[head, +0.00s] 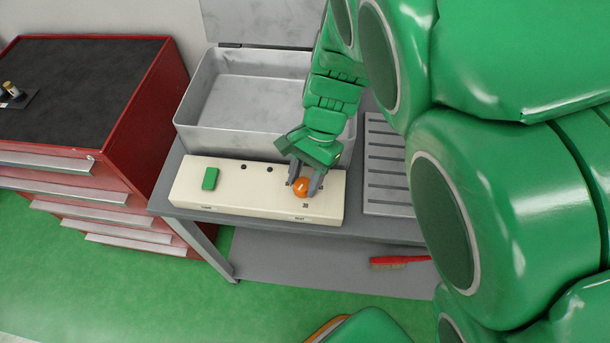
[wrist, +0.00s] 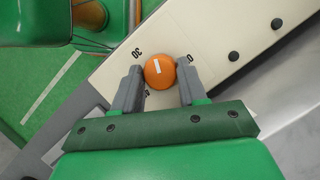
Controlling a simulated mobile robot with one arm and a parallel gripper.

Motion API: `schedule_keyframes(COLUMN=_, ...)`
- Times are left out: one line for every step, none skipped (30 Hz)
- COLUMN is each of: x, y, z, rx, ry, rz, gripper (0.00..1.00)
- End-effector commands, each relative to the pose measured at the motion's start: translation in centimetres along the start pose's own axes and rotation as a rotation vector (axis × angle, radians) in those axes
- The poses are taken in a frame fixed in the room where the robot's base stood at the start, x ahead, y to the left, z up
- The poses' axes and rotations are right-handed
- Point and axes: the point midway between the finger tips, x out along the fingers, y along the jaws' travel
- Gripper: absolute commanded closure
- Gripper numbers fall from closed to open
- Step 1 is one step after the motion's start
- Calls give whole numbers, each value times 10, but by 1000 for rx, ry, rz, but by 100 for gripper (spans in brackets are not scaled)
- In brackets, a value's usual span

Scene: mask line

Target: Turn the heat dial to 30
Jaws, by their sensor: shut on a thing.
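The heat dial (head: 301,188) is a round orange knob on the right part of a cream control panel (head: 240,204). My gripper (head: 304,184) reaches down over it, with one finger on each side of the knob. In the wrist view the dial (wrist: 159,71) sits between the grey fingertips of my gripper (wrist: 160,74), which is shut on it. A short white mark shows on the dial's face. The label 30 (wrist: 137,54) is on one side and a 0 (wrist: 189,57) on the other. Another label is partly hidden by the left finger. Which number the mark meets is unclear.
A green switch (head: 210,179) sits on the panel's left part, with two black knobs (head: 256,168) behind. An open metal basin (head: 240,104) stands behind the panel. A slatted grey rack (head: 384,170) is to its right. A red toolbox (head: 128,105) stands left; a red brush (head: 400,261) lies below.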

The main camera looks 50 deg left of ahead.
Motion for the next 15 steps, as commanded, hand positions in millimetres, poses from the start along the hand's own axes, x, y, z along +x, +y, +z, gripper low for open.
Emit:
schedule_keyframes(x=0, y=0, z=0, rx=-3, ry=1, rz=1, gripper=89)
schedule_keyframes(x=0, y=0, z=0, rx=-5, ry=1, rz=2, gripper=89)
schedule_keyframes(x=0, y=0, z=0, rx=-6, ry=1, rz=2, gripper=89)
schedule_keyframes(x=0, y=0, z=0, rx=-6, ry=1, rz=3, gripper=89)
schedule_keyframes(x=0, y=0, z=0, rx=-7, ry=1, rz=3, gripper=89)
schedule_keyframes(x=0, y=0, z=0, rx=-7, ry=0, rz=3, gripper=89)
schedule_keyframes(x=0, y=0, z=0, rx=-6, ry=0, rz=3, gripper=89)
schedule_keyframes(x=0, y=0, z=0, rx=-6, ry=0, rz=3, gripper=89)
schedule_keyframes(x=0, y=0, z=0, rx=-6, ry=0, rz=3, gripper=89)
schedule_keyframes(x=0, y=0, z=0, rx=-6, ry=0, rz=3, gripper=89)
schedule_keyframes(x=0, y=0, z=0, rx=-6, ry=0, rz=3, gripper=89)
schedule_keyframes(x=0, y=0, z=0, rx=-6, ry=0, rz=3, gripper=89)
schedule_keyframes(x=0, y=0, z=0, rx=-6, ry=0, rz=3, gripper=55)
schedule_keyframes(x=0, y=0, z=0, rx=-6, ry=0, rz=3, gripper=51)
schedule_keyframes(x=0, y=0, z=0, rx=-6, ry=0, rz=2, gripper=45)
